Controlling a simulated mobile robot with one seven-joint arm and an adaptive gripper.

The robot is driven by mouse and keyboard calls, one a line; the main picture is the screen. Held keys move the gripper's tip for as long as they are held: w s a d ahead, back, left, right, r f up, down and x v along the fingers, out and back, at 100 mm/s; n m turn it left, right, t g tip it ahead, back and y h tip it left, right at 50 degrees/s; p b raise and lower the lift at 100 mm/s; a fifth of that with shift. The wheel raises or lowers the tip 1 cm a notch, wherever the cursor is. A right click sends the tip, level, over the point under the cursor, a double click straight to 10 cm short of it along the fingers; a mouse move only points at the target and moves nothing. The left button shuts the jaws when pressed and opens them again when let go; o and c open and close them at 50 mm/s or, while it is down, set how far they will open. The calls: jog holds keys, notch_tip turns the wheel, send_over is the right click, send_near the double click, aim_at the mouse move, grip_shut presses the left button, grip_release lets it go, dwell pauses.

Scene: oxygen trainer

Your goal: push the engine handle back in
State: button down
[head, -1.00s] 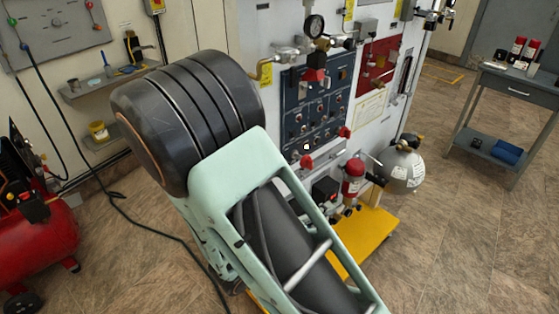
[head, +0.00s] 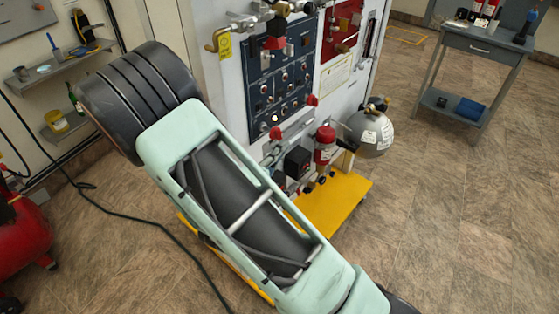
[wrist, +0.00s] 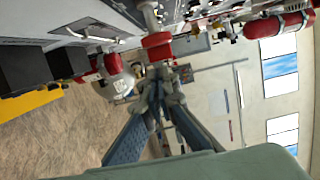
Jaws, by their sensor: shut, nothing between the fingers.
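The trainer panel is a white cabinet (head: 222,100) with a dark blue switch board (head: 284,88) and several red-handled fittings. In the wrist view my gripper (wrist: 160,76) is shut and empty. A red knob on a metal stem (wrist: 157,44) stands just beyond its fingertips, very close; whether they touch is unclear. This may be the engine handle, but no label is readable. In the head view my arm covers part of the cabinet, and my gripper cannot be made out there.
A red-topped filter (head: 325,145) and a grey round cylinder (head: 370,133) sit beside the lower panel above a yellow base (head: 345,203). A grey trolley (head: 478,48) stands at the back right. The floor on the right is clear.

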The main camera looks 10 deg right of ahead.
aim_at(275, 133)
jog(key=shift+w+a, duration=0.75)
jog(key=shift+w, duration=0.15)
jog(key=shift+w+a+r+p, duration=0.1)
jog(key=shift+w+a+p, duration=0.7)
jog(key=shift+w, duration=0.4)
jog(key=shift+a, duration=0.15)
